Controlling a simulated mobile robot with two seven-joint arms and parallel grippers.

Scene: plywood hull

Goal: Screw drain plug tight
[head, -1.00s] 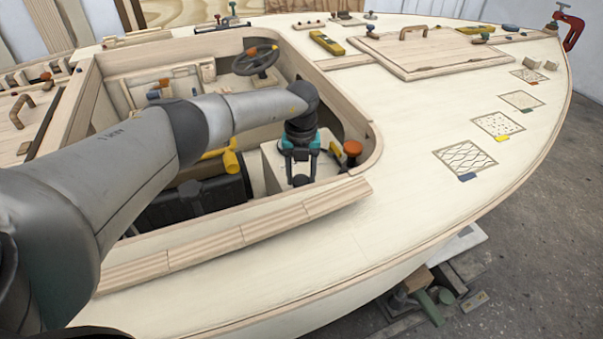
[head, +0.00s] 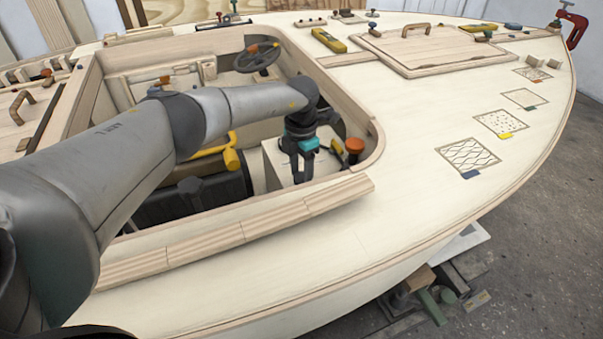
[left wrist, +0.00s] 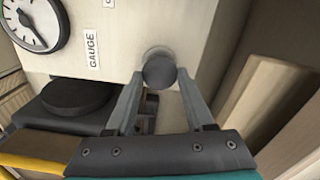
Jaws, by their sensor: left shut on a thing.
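A dark round plug (left wrist: 159,72) shows in the left wrist view, at a pale panel between my fingertips; I take it to be the drain plug. My left gripper (left wrist: 159,82) is shut on it, one finger on each side. In the head view my left gripper (head: 301,172) points down into the cockpit beside a pale box (head: 273,160), and the plug is not clearly visible there. How far the plug is screwed in cannot be told. My right gripper is not in view.
A gauge dial (left wrist: 32,22) and a GAUGE label (left wrist: 91,49) are near the plug. An orange-topped knob (head: 354,146) stands right of my gripper, inside the cockpit rim (head: 372,150). A yellow handle (head: 230,155) and a steering wheel (head: 257,58) are close by.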

